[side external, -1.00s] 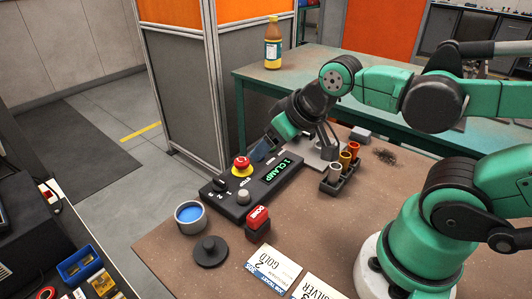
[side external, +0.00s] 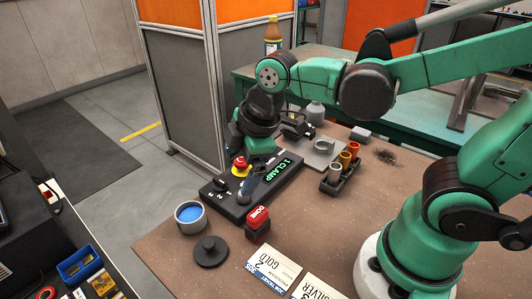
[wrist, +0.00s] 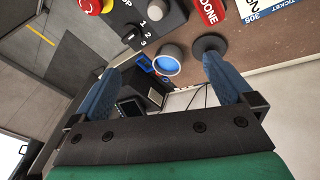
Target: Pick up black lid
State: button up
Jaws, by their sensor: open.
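The black lid (side external: 211,252), a round disc with a knob on top, lies flat on the brown table near its front left edge. In the wrist view the lid (wrist: 209,43) shows just beyond the tip of the right finger. My gripper (side external: 251,183) is above the control box, up and to the right of the lid in the side view, and apart from it. Its two blue fingers (wrist: 158,66) are spread wide with nothing between them. In the side view my gripper's far finger is hidden.
A grey cup with blue contents (side external: 190,219) stands beside the lid. The control box (side external: 285,172) carries a red stop button (side external: 240,163). A red DONE block (side external: 258,219) and cards (side external: 272,265) lie right of the lid. A tube rack (side external: 340,182) stands farther back.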

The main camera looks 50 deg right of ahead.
aim_at(208, 244)
jog(key=a+f+n+g, duration=0.1)
jog(key=a+f+n, duration=0.1)
jog(key=n, duration=0.3)
jog(key=a+f+n+g, duration=0.1)
jog(key=a+n, duration=0.2)
jog(key=n, duration=0.3)
jog(key=a+f+n+g, duration=0.1)
jog(key=a+f+n, duration=0.1)
jog(key=n, duration=0.3)
jog(key=shift+w+a+f+g+h, duration=0.15)
jog(key=shift+a+f+g+h, duration=0.2)
jog(key=shift+a, duration=0.3)
jog(key=shift+a+f+n+g, duration=0.25)
jog(key=shift+f+n, duration=0.05)
jog(key=shift+n, duration=0.5)
jog(key=shift+a+f, duration=0.1)
jog(key=shift+f, duration=2.75)
jog(key=c, duration=1.1)
